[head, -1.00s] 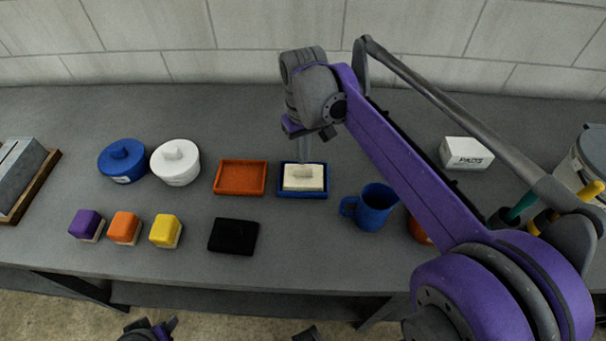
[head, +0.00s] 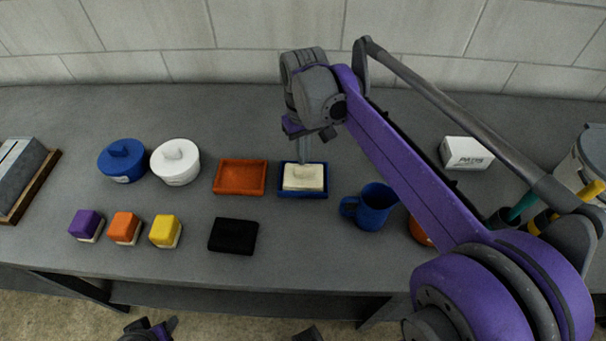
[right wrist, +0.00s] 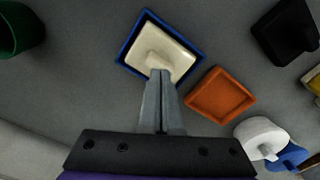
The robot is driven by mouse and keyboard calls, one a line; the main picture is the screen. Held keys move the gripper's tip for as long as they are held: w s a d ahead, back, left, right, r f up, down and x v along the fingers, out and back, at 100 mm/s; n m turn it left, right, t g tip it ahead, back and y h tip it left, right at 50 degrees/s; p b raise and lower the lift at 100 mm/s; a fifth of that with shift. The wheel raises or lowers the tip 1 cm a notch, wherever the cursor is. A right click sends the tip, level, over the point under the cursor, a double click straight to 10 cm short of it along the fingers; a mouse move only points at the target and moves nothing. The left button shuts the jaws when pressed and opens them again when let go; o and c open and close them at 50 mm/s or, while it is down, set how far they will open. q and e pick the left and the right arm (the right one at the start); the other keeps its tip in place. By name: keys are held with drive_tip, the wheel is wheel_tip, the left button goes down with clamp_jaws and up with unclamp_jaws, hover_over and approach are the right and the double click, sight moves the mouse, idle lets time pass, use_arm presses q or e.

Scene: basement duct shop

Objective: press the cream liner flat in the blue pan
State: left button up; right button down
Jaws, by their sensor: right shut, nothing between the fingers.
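The cream liner (head: 304,178) lies in the blue pan (head: 281,192), a shallow square tray on the bench. In the right wrist view the liner (right wrist: 178,58) has a raised lump near its middle, and the pan's blue rim (right wrist: 124,47) shows around it. My right gripper (head: 304,160) points down over the pan, fingers together and empty. In the right wrist view its fingertips (right wrist: 160,72) overlap the liner beside the lump; whether they touch it I cannot tell.
An orange tray (head: 240,177) sits just left of the pan, and a blue mug (head: 372,208) to its right. A black pad (head: 233,236), colored blocks (head: 124,228), a white lidded pot (head: 175,163) and a blue one (head: 122,161) stand further left. A white box (head: 466,153) is right.

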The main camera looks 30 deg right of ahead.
sight(303, 167)
drive_tip(key=shift+f+b, duration=0.3)
drive_tip(key=shift+f, duration=0.35)
drive_tip(key=shift+f, duration=0.1)
idle(1.3)
wheel_tip(303, 167, up, 8)
drive_tip(key=p, duration=0.5)
drive_tip(key=shift+p, duration=0.4)
drive_tip(key=shift+s, duration=0.1)
idle(0.4)
drive_tip(key=s+a+f+t, duration=0.1)
drive_tip(key=s+a+f, duration=0.1)
drive_tip(key=s+f, duration=0.2)
drive_tip(key=s+a+f+t, duration=0.2)
drive_tip(key=s+f, duration=0.2)
drive_tip(key=s, duration=0.2)
drive_tip(key=s+a+f+t, duration=0.2)
drive_tip(key=s+f, duration=0.2)
drive_tip(key=s, duration=0.1)
drive_tip(key=shift+s+a+f, duration=0.2)
drive_tip(key=shift+a, duration=0.15)
